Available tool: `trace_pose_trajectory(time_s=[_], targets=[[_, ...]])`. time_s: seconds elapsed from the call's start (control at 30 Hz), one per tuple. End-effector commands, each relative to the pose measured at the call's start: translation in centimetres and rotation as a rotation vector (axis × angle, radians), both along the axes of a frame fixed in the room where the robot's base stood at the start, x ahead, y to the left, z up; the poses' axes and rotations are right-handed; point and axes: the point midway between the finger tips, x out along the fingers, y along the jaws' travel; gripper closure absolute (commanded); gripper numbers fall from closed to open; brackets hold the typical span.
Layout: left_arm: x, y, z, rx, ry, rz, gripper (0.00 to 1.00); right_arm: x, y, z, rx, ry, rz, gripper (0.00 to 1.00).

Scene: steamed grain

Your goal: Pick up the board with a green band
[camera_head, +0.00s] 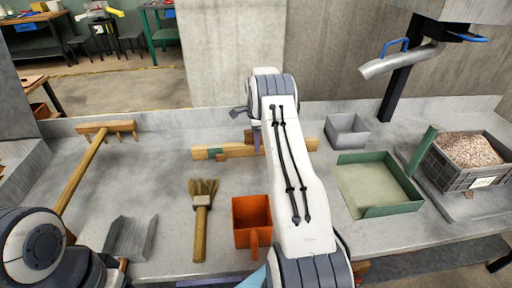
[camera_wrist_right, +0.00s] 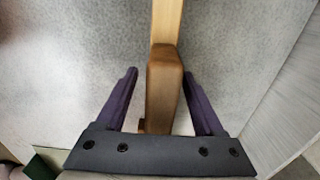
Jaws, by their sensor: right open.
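The wooden board (camera_head: 206,153) lies on the grey counter behind the middle, running left to right. Its green band (camera_head: 221,151) shows on its left part; my right arm covers its middle. In the right wrist view the board (camera_wrist_right: 163,95) runs between the two purple fingers of my right gripper (camera_wrist_right: 163,100), which are apart with a gap on each side. The green band cannot be made out there. In the head view only part of my right gripper (camera_head: 257,139) shows, over the board. My left arm is at the lower left; its fingers are not visible.
In front lie a brush (camera_head: 201,215), an orange scoop (camera_head: 252,220) and a grey metal piece (camera_head: 130,239). A wooden rake (camera_head: 86,165) lies left. To the right are a grey box (camera_head: 347,130), a green tray (camera_head: 404,207) and a grain crate (camera_head: 458,179). A wall stands behind.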

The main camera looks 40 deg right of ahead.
Motion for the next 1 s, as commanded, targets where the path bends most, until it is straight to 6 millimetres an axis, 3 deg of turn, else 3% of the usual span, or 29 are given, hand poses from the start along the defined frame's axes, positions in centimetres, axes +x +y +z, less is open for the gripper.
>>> trace_pose_trajectory(time_s=[0.33, 0.5, 0.53, 1.0], targets=[[0.00, 0.00, 0.05, 0.000, 0.000, 0.000, 0.42, -0.06, -0.06, -0.96, -0.001, -0.001, -0.001, 0.30], [0.00, 0.00, 0.05, 0.000, 0.000, 0.000, 0.42, -0.06, -0.06, -0.94, 0.000, 0.000, -0.001, 0.95], [0.00, 0.00, 0.05, 0.000, 0.000, 0.000, 0.42, -0.06, -0.06, -0.94, 0.000, 0.000, -0.001, 1.00], [0.00, 0.00, 0.05, 0.000, 0.000, 0.000, 0.42, -0.05, -0.04, -0.89, -0.001, -0.001, 0.000, 1.00]])
